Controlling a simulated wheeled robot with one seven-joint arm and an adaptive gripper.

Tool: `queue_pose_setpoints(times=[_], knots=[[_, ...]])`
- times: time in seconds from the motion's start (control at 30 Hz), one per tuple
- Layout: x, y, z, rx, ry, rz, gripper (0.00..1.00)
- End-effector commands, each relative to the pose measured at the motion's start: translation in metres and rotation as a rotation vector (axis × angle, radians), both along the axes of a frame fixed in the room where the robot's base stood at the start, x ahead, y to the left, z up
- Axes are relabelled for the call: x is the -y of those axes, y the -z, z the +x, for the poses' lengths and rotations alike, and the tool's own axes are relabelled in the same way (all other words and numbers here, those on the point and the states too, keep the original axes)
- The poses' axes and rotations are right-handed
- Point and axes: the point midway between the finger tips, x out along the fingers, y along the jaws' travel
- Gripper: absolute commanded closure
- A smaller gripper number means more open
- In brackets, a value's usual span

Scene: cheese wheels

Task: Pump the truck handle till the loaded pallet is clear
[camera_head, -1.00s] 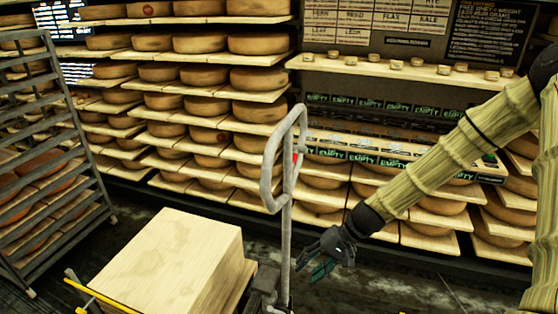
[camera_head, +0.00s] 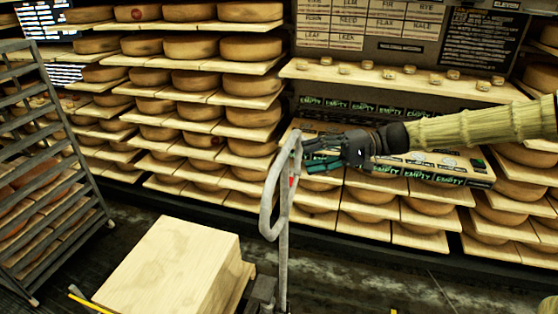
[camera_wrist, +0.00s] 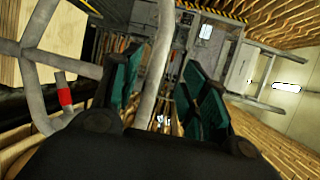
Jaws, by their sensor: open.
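The truck handle (camera_head: 266,212) is a grey metal loop on an upright shaft, with a small red part inside it. The wooden load (camera_head: 170,262) sits low behind the shaft's left side; the pallet under it is mostly hidden. My gripper (camera_head: 312,158) is open beside the top right of the loop, its teal fingers pointing left at it. In the wrist view, a grey bar of the handle (camera_wrist: 162,50) shows between the teal fingers of my gripper (camera_wrist: 168,80), with a visible gap on the right. I cannot tell whether they touch.
Shelves of cheese wheels (camera_head: 250,82) fill the back wall. A slatted rack (camera_head: 50,190) with cheeses stands at the left. A ledge (camera_head: 400,84) with small pieces runs at the upper right. Dark floor (camera_head: 350,275) right of the shaft is clear.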

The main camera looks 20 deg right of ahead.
Motion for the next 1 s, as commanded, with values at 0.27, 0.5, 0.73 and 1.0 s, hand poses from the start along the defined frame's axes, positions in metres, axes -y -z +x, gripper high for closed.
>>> queue_pose_setpoints(times=[0.27,0.5,0.73,1.0], knots=[[-0.028,0.005,0.005,-0.004,0.000,-0.002,0.56],[-0.053,0.010,0.010,-0.005,0.000,-0.003,0.56],[-0.074,0.014,0.014,-0.004,0.001,-0.002,0.56],[-0.087,0.017,0.017,-0.002,0.002,-0.003,0.56]])
